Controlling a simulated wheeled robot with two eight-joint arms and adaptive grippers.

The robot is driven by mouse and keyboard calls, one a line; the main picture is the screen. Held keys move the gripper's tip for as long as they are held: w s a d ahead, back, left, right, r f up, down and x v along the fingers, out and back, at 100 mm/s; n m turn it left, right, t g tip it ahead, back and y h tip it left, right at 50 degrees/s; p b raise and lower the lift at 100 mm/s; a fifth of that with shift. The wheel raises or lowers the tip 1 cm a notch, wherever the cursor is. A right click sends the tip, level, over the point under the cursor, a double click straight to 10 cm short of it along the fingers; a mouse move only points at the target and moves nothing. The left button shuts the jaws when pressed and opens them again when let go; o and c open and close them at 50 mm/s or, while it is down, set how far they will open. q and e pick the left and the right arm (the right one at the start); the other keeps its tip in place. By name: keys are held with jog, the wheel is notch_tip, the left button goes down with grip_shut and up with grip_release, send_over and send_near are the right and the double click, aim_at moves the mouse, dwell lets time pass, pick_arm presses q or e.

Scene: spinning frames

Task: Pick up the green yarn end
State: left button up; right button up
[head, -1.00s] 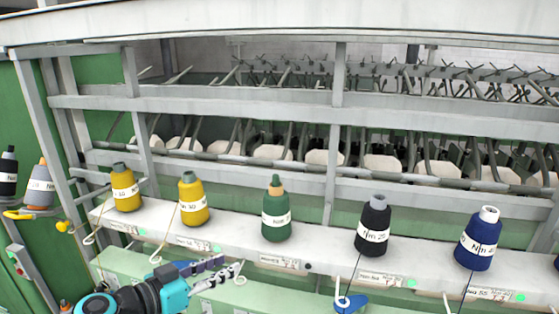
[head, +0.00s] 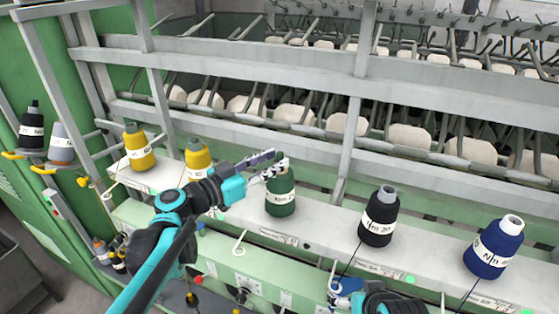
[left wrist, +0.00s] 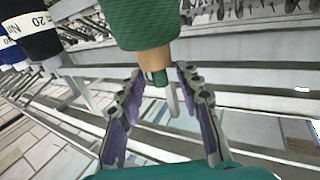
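The green yarn spool (head: 281,198) stands upright on the white ledge, and its top is partly hidden by my left gripper (head: 275,163). In the left wrist view the green spool (left wrist: 150,22) hangs from the top edge, with a tan cone and a small green tip (left wrist: 160,78). My left gripper (left wrist: 158,85) is open, with one finger on each side of that tip; I cannot tell whether they touch it. No loose green yarn end can be made out.
Two yellow spools (head: 138,150) (head: 197,160) stand left of the green one. A black spool (head: 379,218) and a blue spool (head: 494,248) stand to its right. Metal rails (head: 240,75) run behind. A white hook (head: 239,245) sits below the ledge.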

aim_at(277, 160)
pick_arm(q)
jog(key=x, duration=0.3)
jog(key=shift+d, duration=0.25)
jog(key=shift+p+x, duration=0.45)
jog(key=shift+x, duration=1.2)
jog(key=shift+s+a, duration=0.1)
jog(key=shift+a, duration=0.2)
grip_shut()
